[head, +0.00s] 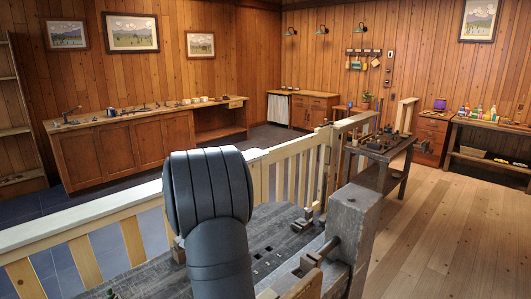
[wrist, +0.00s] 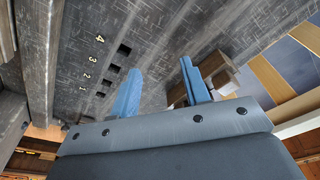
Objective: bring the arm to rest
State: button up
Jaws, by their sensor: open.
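My gripper (wrist: 160,64) is open in the wrist view, its two blue fingers apart with nothing between them. Beyond the fingers is a grey, scratched workbench top (wrist: 190,25). A row of several dark square holes (wrist: 124,49) with gold numerals beside them is cut into it, to the left of the fingers. In the head view my arm rises in front of the bench top (head: 285,222) and hides part of it; the gripper does not show there. I cannot make out any spool in the holes.
A wooden block (wrist: 222,76) stands beyond the right finger. In the head view a grey wooden post (head: 352,225) with a vise-like part stands at the right of the bench. A pale railing (head: 100,225) runs behind. A side table (head: 380,152) holds small items. Open floor lies right.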

jog(key=d+f+m, duration=0.1)
jog(key=d+m, duration=0.3)
jog(key=d, duration=1.4)
jog(key=shift+w+f+h, duration=0.3)
jog(key=shift+w+f, duration=0.1)
jog(key=shift+w, duration=0.05)
jog(key=s+a+r+n, duration=0.2)
jog(key=a+n, duration=0.2)
jog(key=a, duration=1.8)
jog(key=shift+n+y, duration=0.4)
